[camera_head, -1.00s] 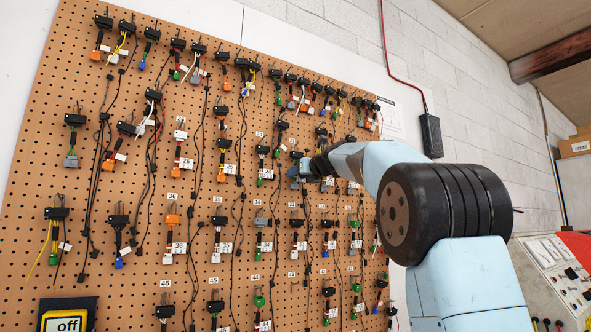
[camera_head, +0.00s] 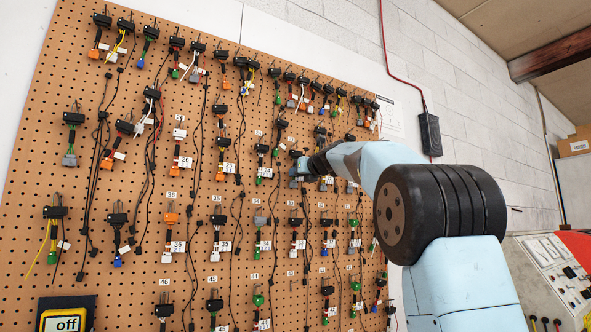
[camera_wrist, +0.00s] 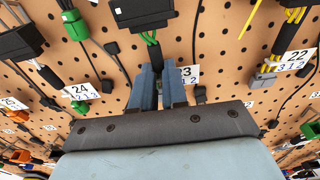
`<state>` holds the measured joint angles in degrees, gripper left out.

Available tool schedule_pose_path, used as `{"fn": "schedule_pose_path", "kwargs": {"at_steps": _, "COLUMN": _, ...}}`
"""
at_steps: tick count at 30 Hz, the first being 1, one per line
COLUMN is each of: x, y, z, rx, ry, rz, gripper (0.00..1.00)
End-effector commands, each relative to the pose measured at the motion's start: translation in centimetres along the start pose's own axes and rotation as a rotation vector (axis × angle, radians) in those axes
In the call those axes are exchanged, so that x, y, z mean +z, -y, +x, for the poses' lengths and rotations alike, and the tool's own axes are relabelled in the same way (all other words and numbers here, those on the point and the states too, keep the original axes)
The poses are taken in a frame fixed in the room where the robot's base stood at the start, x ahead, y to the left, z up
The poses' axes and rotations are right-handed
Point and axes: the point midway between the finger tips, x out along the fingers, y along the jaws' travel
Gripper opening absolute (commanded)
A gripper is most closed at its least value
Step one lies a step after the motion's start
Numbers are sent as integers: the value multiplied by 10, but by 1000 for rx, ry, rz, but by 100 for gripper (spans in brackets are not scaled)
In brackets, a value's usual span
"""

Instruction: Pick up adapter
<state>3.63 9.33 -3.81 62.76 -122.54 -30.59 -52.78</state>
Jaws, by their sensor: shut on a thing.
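The adapter in the wrist view is a black box connector (camera_wrist: 143,12) with green wires and a black sleeve below it. It hangs on the pegboard above the label marked 23. My gripper (camera_wrist: 158,74) has its two blue-grey fingers shut on the sleeve, just below the green wires. The fingers hide the adapter's lower end. In the head view my gripper (camera_head: 299,171) is at the board, right of its middle. The adapter is too small and covered there to make out clearly.
The pegboard (camera_wrist: 225,40) carries several similar adapters close by. A green-ended one (camera_wrist: 75,25) hangs left, near label 24 (camera_wrist: 82,93). One with yellow wires (camera_wrist: 290,40) hangs right, near label 22 (camera_wrist: 295,62). Thin black cables hang between them.

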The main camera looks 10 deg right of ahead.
Motion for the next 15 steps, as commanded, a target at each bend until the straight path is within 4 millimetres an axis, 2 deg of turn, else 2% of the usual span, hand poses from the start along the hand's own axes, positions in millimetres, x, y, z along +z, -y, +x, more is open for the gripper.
{"fn": "schedule_pose_path", "kwargs": {"at_steps": 5, "x": 2, "y": 0, "z": 0, "rx": 1, "ry": 0, "rz": 0, "gripper": 0}}
{"fn": "schedule_pose_path", "kwargs": {"at_steps": 13, "x": 16, "y": -1, "z": 0, "rx": 1, "ry": 2, "rz": -1, "gripper": 0}}
{"fn": "schedule_pose_path", "kwargs": {"at_steps": 15, "x": 16, "y": 0, "z": -7, "rx": 0, "ry": 1, "rz": 0, "gripper": 0}}
